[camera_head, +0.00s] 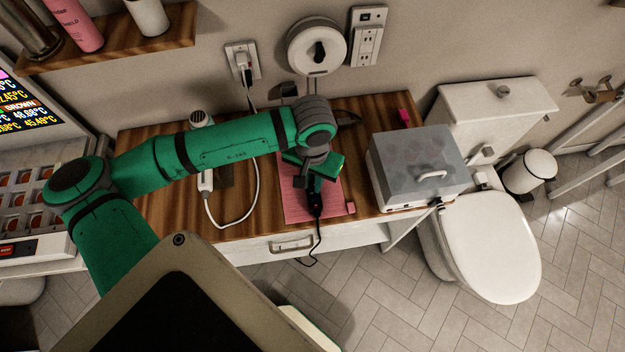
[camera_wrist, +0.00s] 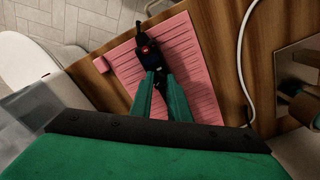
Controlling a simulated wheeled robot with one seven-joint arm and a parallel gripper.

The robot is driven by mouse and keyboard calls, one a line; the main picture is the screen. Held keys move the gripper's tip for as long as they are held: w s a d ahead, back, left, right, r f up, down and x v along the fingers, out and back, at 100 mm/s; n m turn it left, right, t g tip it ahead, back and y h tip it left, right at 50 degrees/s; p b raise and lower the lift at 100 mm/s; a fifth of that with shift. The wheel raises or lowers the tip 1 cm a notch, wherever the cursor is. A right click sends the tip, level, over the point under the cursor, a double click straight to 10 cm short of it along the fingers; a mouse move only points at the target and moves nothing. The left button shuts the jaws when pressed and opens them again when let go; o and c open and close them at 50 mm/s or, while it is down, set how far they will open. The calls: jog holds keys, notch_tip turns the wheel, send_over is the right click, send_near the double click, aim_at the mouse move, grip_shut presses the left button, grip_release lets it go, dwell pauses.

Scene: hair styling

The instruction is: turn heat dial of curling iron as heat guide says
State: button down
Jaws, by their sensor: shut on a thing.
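The black curling iron (camera_head: 315,205) lies on a pink ribbed mat (camera_head: 296,208) on the wooden counter, with its cord hanging over the front edge. In the wrist view, its dark handle (camera_wrist: 146,44) shows a small red lit spot. My gripper (camera_wrist: 160,73) points down at the handle, its green fingers close together and shut on part of the iron. The fingers hide the heat dial, so I cannot read its setting. The heat guide, a screen (camera_head: 20,105) at the left edge, shows coloured temperature lines and the word BROWN; it is partly cut off.
A grey translucent box (camera_head: 418,165) stands right of the mat. A white corded appliance (camera_head: 206,180) lies to the left, partly behind my arm. A small pink block (camera_head: 351,208) sits at the mat's corner. A toilet (camera_head: 492,240) stands at the right.

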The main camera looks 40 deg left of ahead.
aim_at(313, 186)
jog(key=c, duration=1.7)
grip_release()
jog(key=shift+o, duration=0.2)
notch_tip(313, 186, up, 11)
jog(key=shift+f, duration=0.1)
